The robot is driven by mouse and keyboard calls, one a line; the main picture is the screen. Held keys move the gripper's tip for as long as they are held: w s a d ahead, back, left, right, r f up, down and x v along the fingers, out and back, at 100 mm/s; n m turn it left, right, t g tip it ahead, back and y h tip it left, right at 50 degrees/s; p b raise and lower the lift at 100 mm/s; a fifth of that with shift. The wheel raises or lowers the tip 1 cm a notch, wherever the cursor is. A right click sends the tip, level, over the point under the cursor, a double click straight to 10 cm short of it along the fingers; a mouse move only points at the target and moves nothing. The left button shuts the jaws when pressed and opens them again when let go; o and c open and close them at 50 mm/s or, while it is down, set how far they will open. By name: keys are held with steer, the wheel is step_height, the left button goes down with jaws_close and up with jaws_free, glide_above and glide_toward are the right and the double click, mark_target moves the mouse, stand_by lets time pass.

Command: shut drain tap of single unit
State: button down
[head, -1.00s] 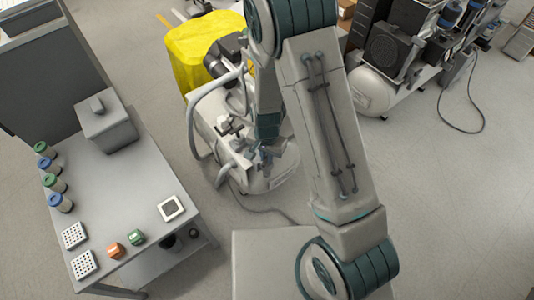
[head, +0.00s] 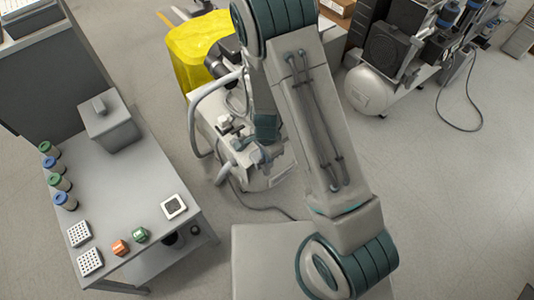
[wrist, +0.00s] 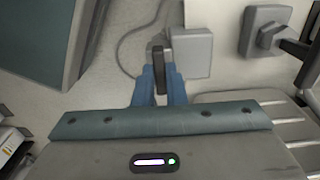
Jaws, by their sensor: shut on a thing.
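The single unit (head: 282,172) is a pale compressor with a grey hose, standing on the floor at the upper middle of the head view, partly hidden by my arm. In the wrist view, a dark tap lever (wrist: 158,56) stands beside a pale grey block (wrist: 192,52). My gripper (wrist: 160,88) has its blue fingers shut on this lever, one on each side. In the head view my gripper (head: 265,156) is low against the front of the unit, and the tap itself is too small to make out there.
A grey bench (head: 150,190) with jars, a box and small blocks stands at the left. A yellow cover (head: 195,50) lies behind the unit. A larger compressor (head: 375,88) stands at the upper right with a cable on the floor. The floor at right is clear.

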steer(key=c, duration=1.5)
jaws_free()
step_height(320, 180, up, 14)
steer(key=p, duration=0.4)
steer(key=shift+p, duration=0.4)
steer(key=shift+f, duration=0.1)
steer(key=s+d+r+n+t+p, duration=0.1)
steer(key=s+d+r+n+p, duration=0.2)
steer(key=r, duration=1)
steer(key=s+d+r+n+t+p, duration=0.1)
steer(key=s+d+r+n+p, duration=0.3)
steer(key=r, duration=0.9)
steer(key=s+d+r+n+p, duration=0.4)
steer(key=r+p, duration=0.5)
steer(key=r, duration=0.4)
steer(key=shift+s+d+t, duration=0.4)
steer(key=shift+s+d, duration=0.2)
steer(key=shift+s, duration=0.2)
